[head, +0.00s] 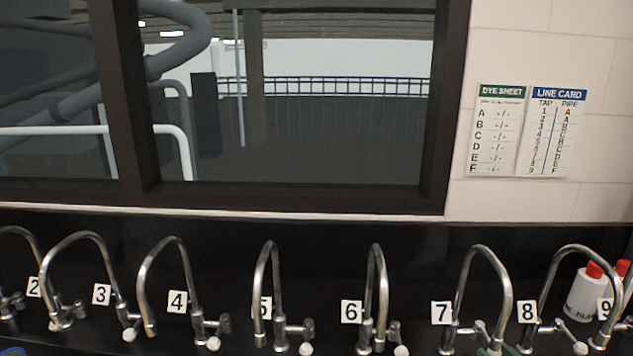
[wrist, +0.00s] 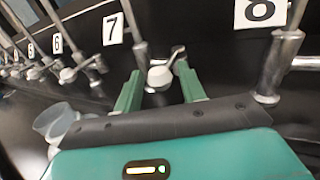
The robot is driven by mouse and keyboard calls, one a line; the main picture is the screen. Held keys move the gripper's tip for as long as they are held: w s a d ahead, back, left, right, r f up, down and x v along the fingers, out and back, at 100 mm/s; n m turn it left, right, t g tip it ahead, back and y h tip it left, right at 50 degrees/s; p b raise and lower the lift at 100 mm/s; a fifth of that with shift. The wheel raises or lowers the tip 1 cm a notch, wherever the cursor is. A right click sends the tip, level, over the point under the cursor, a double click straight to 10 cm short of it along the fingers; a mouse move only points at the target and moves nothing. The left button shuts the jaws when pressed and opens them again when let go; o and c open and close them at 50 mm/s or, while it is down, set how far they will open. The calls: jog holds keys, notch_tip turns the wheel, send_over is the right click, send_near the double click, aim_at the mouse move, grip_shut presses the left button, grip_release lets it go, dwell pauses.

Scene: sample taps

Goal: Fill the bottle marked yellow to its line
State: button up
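The bottle marked yellow cannot be made out in either view. A row of curved metal taps stands along a black wall, including tap 7 (head: 484,290) and tap 8 (head: 555,290). In the wrist view, my gripper (wrist: 160,90) has its two green fingers apart. The pale round end of a tap handle (wrist: 160,76) shows in the gap between the fingertips, beside the number 7 label (wrist: 113,29). Whether the fingers touch it I cannot tell. In the head view, only a bit of green shows low under tap 7.
A dye sheet (head: 498,130) and a line card (head: 553,132) hang on the right wall; the dye sheet's rows show only dashes. White bottles with red caps (head: 585,294) stand behind taps 8 and 9. A translucent cup-like vessel (wrist: 54,120) shows left of my gripper.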

jog(key=v, duration=0.7)
jog(key=shift+s, duration=0.25)
